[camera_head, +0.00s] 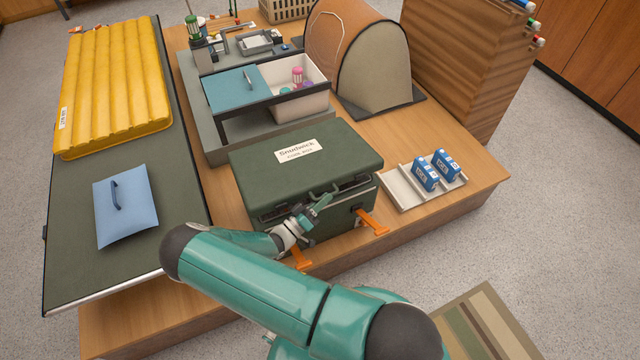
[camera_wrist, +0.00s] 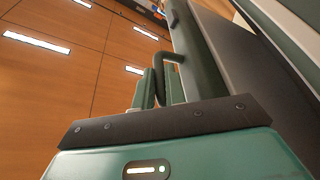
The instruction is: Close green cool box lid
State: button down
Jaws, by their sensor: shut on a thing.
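The green cool box (camera_head: 277,211) stands at the front of the wooden platform. Its dark green lid (camera_head: 335,150), with a white label, lies over the box, and a narrow dark gap shows below its front edge. My gripper (camera_head: 321,200) is at the front edge of the lid. In the wrist view, its green fingers (camera_wrist: 159,90) are shut on the dark lid handle (camera_wrist: 172,57). The right orange latch (camera_head: 372,222) and the left orange latch (camera_head: 301,259) hang open at the box front; my arm partly hides the left one.
A white tray (camera_head: 395,183) with two blue ice packs (camera_head: 426,173) lies right of the box.

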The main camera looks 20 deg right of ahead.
jog(key=shift+a+f+m, duration=0.2)
jog(key=shift+f+m, duration=0.3)
jog(key=shift+f, duration=0.85)
jog(key=c, duration=1.5)
grip_release()
jog(key=shift+o, duration=0.2)
jog(key=shift+s, duration=0.1)
jog(key=shift+d+r, duration=0.1)
